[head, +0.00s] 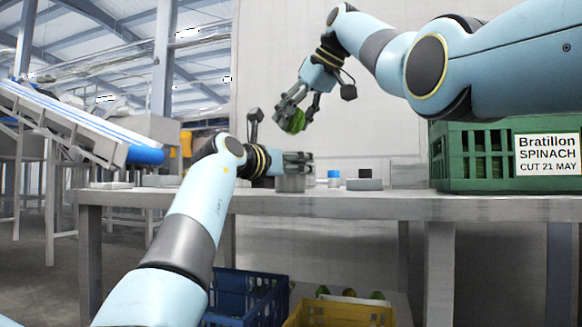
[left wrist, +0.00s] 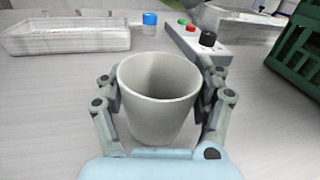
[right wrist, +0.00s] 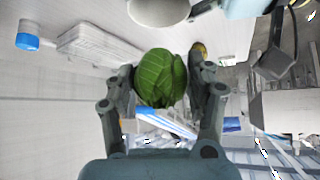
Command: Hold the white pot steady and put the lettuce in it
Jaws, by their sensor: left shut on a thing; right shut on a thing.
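The white pot (left wrist: 157,105) stands upright and open-topped between the fingers of my left gripper (left wrist: 160,92), which is shut on it. Its inside looks empty. In the head view my left gripper (head: 300,158) is low over the table. The green leafy lettuce (head: 295,122) is in my right gripper (head: 300,110), which is shut on it and holds it above the left gripper. In the right wrist view the lettuce (right wrist: 158,78) sits between the fingers (right wrist: 160,85), with the pot (right wrist: 158,9) at the top edge, apart from it.
A green crate (head: 470,158) labelled spinach stands on the right of the steel table (head: 350,205). A pale tray (left wrist: 65,38), a blue-capped item (left wrist: 150,19) and a button box (left wrist: 200,42) lie beyond the pot. Blue (head: 240,292) and yellow (head: 340,315) crates are below.

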